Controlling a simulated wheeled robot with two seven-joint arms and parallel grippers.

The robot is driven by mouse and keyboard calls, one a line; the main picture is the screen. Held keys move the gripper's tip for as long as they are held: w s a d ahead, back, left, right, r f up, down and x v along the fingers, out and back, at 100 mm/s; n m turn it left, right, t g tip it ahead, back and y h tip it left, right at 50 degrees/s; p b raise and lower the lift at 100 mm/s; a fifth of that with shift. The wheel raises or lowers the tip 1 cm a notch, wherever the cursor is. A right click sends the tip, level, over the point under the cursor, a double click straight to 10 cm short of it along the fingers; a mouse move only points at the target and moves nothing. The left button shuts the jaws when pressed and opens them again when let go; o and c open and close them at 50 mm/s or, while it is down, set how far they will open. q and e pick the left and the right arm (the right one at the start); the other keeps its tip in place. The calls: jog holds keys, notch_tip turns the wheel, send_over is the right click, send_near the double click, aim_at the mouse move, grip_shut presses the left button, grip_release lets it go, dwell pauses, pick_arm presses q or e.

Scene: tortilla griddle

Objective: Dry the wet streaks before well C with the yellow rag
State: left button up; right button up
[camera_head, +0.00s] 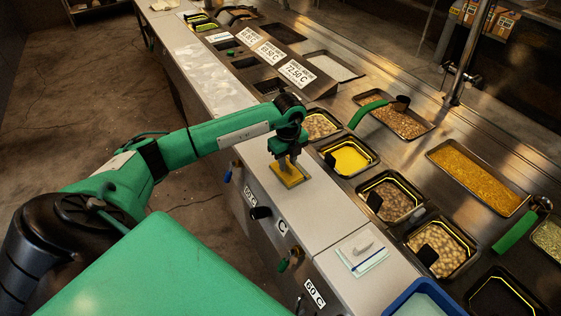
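Part of the rag is hidden under the fingers. I cannot make out distinct wet streaks around the rag. Pale patches (205,77) show on the counter strip farther back, but I cannot tell whether they are wet. My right gripper is not in view.
Food wells line the counter's right side, including a yellow-filled one (350,158) and one of beans (390,199). Knobs stick out in front.

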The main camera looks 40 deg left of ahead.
pick_arm(q)
jog(key=shift+f, duration=0.3)
grip_shut()
jog(key=shift+r+p, duration=1.45)
jog(key=shift+r, duration=1.15)
